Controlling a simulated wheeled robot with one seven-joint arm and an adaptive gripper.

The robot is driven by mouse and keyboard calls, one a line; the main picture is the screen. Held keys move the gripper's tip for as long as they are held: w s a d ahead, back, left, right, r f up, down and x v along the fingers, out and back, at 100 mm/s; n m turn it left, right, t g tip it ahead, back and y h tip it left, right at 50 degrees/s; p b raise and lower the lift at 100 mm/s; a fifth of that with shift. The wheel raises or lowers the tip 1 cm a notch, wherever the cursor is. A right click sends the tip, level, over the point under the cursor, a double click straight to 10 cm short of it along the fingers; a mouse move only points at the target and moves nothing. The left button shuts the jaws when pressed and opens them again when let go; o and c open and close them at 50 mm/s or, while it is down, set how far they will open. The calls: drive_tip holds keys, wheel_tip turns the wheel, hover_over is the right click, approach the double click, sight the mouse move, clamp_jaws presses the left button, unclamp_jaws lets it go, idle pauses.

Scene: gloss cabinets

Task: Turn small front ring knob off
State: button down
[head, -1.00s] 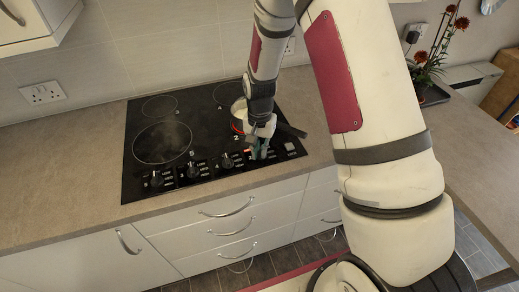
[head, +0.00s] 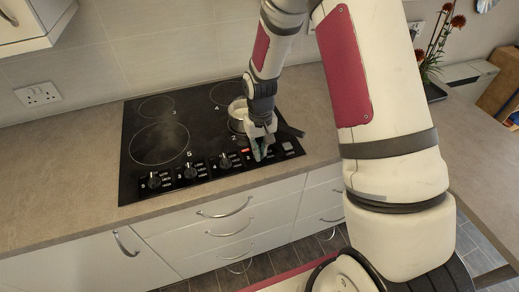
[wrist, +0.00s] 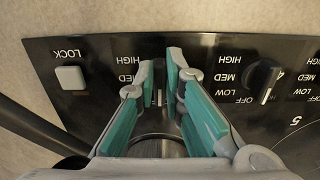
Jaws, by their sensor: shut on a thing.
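The black cooktop (head: 200,115) has a row of knobs along its front edge. My gripper (head: 260,155) points down at the right end of this row. In the wrist view my gripper (wrist: 160,70) is shut on the small front ring knob (wrist: 158,97), a dark knob with a pale line, between its teal-padded fingers. Printed HIGH and MED labels show beside it; the lower labels are covered by the fingers. In the head view the gripper hides this knob. A small red light (head: 245,150) shows just left of the gripper.
Another knob (wrist: 264,77) is beside the fingers in the wrist view, and a white LOCK button (wrist: 71,78) is on the other side. The counter left of the cooktop is clear.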

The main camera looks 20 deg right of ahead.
idle(0.3)
drive_tip(key=c, duration=1.7)
unclamp_jaws()
drive_tip(key=shift+r, duration=0.1)
wheel_tip(320, 180, up, 12)
drive_tip(key=shift+f, duration=0.1)
